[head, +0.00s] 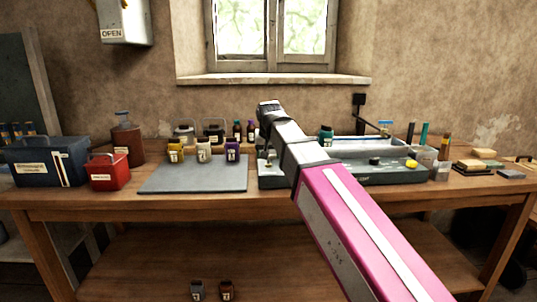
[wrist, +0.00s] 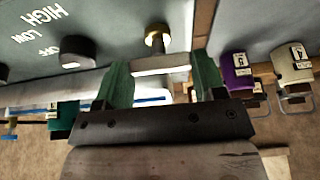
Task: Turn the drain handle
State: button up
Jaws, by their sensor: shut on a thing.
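In the wrist view, my gripper (wrist: 160,65) has its two green fingers on either side of a pale crossbar with a brass round stem, which looks like the drain handle (wrist: 155,40). The fingers are shut on the ends of this crossbar. The handle sits by the edge of a grey panel (wrist: 90,20) marked HIGH, LOW and OFF, with dark round knobs. In the head view, my pink arm reaches over the left end of the grey sink unit (head: 375,176). My arm hides the gripper and handle there.
A red box (head: 109,172) and a blue box (head: 45,160) stand further left. Sponges (head: 472,165) and cups are at the right.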

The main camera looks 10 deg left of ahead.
dwell(0.4)
jog(key=o, duration=0.6)
jog(key=shift+o, duration=0.2)
jog(key=a+v, duration=0.1)
jog(key=v, duration=0.9)
jog(key=shift+s+d+r, duration=0.2)
jog(key=shift+d+r, duration=0.15)
jog(key=shift+d, duration=0.15)
jog(key=shift+s, duration=0.15)
